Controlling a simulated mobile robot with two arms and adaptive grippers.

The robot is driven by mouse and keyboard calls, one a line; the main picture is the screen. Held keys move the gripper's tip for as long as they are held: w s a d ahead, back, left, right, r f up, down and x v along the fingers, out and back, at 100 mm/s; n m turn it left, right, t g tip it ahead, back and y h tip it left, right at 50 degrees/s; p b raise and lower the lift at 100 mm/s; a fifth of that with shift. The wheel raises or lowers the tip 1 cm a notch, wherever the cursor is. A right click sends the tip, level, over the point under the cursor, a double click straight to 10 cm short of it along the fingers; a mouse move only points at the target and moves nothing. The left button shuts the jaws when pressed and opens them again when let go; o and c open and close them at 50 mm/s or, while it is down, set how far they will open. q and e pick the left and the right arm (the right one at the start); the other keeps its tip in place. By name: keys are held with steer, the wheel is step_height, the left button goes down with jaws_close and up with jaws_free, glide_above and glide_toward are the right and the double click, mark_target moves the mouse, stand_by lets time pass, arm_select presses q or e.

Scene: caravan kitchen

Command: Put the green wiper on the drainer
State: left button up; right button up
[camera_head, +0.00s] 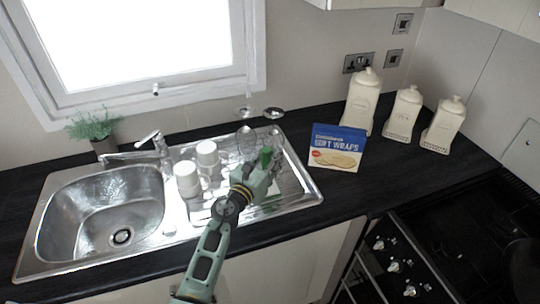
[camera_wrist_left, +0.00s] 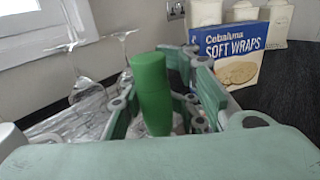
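The green wiper (camera_head: 265,157) shows in the head view as a short green cylinder just beyond my left gripper (camera_head: 257,176), over the ridged steel drainer (camera_head: 305,190). In the left wrist view, the wiper (camera_wrist_left: 152,90) stands upright between the two fingers of my left gripper (camera_wrist_left: 165,85). The fingers close in on both sides of it, and it looks held. The wiper's lower end is hidden by the gripper, so I cannot tell whether it touches the drainer. My right gripper is not in view.
Two white mugs (camera_head: 188,180) (camera_head: 207,155) stand on the drainer to the left of the gripper. Wine glasses (camera_head: 246,135) are behind it. A blue Soft Wraps box (camera_head: 336,147) stands at the right. The sink bowl (camera_head: 100,215) is at the left, the hob (camera_head: 470,240) at the right.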

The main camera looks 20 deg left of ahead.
arm_select(q)
steer(key=shift+o, duration=1.8)
steer(key=shift+w+a, duration=0.1)
steer(key=shift+a, duration=0.1)
steer(key=shift+s, duration=0.4)
steer(key=v, duration=1.1)
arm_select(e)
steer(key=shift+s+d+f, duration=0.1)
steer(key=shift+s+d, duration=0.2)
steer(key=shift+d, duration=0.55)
arm_select(q)
steer(key=shift+s+a, duration=0.1)
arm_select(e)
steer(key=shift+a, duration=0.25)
arm_select(q)
steer(key=shift+c, duration=0.5)
